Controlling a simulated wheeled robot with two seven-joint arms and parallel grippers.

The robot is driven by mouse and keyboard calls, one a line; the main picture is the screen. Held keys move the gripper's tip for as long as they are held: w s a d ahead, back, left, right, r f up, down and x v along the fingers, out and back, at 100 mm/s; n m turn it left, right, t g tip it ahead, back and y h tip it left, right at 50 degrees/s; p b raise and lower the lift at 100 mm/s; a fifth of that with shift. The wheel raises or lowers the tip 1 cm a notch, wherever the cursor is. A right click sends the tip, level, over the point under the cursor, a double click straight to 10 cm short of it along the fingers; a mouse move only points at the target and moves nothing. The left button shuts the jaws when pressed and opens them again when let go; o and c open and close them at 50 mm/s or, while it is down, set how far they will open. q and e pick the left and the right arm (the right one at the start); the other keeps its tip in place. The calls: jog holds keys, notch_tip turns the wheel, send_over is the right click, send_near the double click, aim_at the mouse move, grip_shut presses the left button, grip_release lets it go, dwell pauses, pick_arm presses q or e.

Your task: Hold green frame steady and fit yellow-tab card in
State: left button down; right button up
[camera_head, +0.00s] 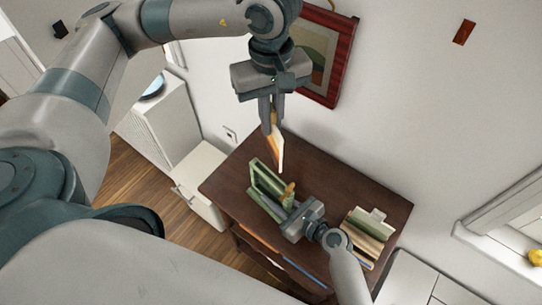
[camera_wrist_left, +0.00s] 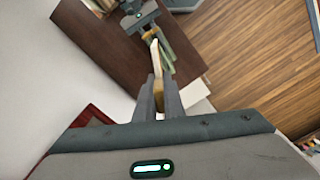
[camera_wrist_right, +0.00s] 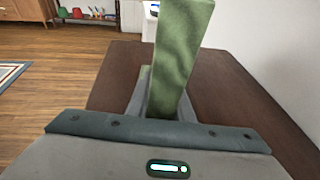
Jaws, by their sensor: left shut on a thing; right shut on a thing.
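The green frame (camera_head: 264,183) stands on the dark brown table, at its left part. My right gripper (camera_head: 291,205) is shut on the frame's near right end; the green frame (camera_wrist_right: 180,45) rises between its fingers in the right wrist view. My left gripper (camera_head: 270,122) is shut on the card (camera_head: 277,152), a thin pale and orange piece that hangs down above and behind the frame, apart from it. The card (camera_wrist_left: 155,55) also shows in the left wrist view, pointing toward the frame (camera_wrist_left: 166,55). A small yellow piece (camera_head: 289,189) shows beside my right gripper; I cannot tell what it belongs to.
The table (camera_head: 330,180) is bare behind the frame. A holder with green and cream pieces (camera_head: 368,236) stands at the table's right. A red-framed picture (camera_head: 322,55) hangs on the wall close to my left gripper. White cabinets stand left of the table.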

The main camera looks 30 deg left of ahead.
pick_arm(q)
send_over(271, 154)
jog(key=shift+w+a+f, duration=0.1)
jog(key=shift+w+f, duration=0.1)
jog(key=shift+f, duration=1.1)
jog(key=shift+w+a+f, duration=0.1)
jog(key=shift+w+f, duration=0.1)
jog(key=shift+f, duration=1.1)
jog(key=shift+f, duration=0.15)
jog(key=shift+f, duration=1.75)
jog(key=shift+f, duration=0.6)
jog(key=c, duration=1.9)
grip_release()
jog(key=shift+o, duration=0.2)
jog(key=shift+r, duration=0.15)
notch_tip(271, 154, up, 13)
jog(key=shift+o, duration=0.5)
